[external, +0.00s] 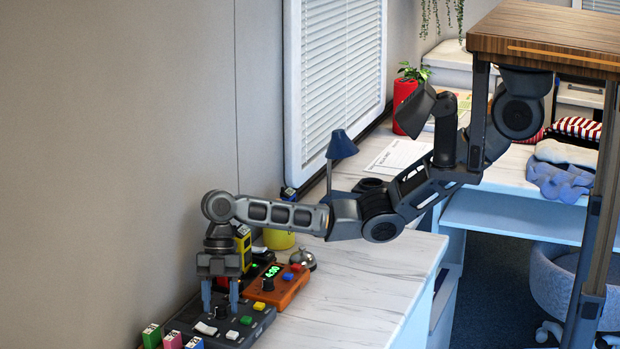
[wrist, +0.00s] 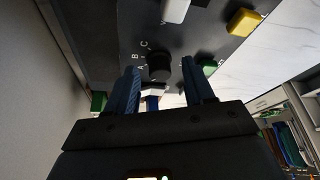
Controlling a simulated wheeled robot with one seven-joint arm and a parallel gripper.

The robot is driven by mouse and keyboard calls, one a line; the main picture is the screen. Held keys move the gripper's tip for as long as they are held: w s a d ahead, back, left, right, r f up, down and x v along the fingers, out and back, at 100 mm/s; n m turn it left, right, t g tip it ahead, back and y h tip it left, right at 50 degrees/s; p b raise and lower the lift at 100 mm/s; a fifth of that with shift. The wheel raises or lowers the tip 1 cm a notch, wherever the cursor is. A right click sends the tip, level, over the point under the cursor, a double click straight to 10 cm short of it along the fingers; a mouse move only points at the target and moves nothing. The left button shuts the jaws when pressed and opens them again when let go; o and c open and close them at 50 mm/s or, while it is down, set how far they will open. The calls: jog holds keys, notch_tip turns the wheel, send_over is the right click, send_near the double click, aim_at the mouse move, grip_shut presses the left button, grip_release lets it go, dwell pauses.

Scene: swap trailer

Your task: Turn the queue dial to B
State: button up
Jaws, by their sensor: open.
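The queue dial is a round black knob (wrist: 160,67) on a dark panel (wrist: 215,50), with the letters A, B and C printed at its left in the wrist view. Which letter it points to cannot be made out. The panel also shows at the lower left of the external view (external: 262,322), where my gripper (external: 220,304) points down over it. My gripper is open, its two blue fingers (wrist: 160,70) spread apart with nothing held. In the wrist view the dial appears between and around the fingertips; contact cannot be told.
The wall is close on the left; the counter (external: 370,285) at right is clear.

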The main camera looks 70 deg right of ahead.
jog(key=shift+f, duration=0.1)
grip_shut()
dwell(0.5)
jog(key=shift+s+m+p, duration=0.1)
jog(key=shift+m+p, duration=0.2)
jog(key=shift+p, duration=0.15)
jog(key=m+p, duration=0.1)
jog(key=m+t+p, duration=0.1)
jog(key=shift+s+r+m+y+p, duration=0.1)
jog(key=shift+r+m+y+p, duration=0.2)
jog(key=shift+p, duration=0.1)
jog(key=m+t+p, duration=0.1)
jog(key=m+p, duration=0.1)
jog(key=m+t+p, duration=0.1)
jog(key=m+p, duration=0.1)
jog(key=m, duration=0.1)
jog(key=shift+f, duration=0.2)
jog(key=shift+m, duration=0.4)
grip_release()
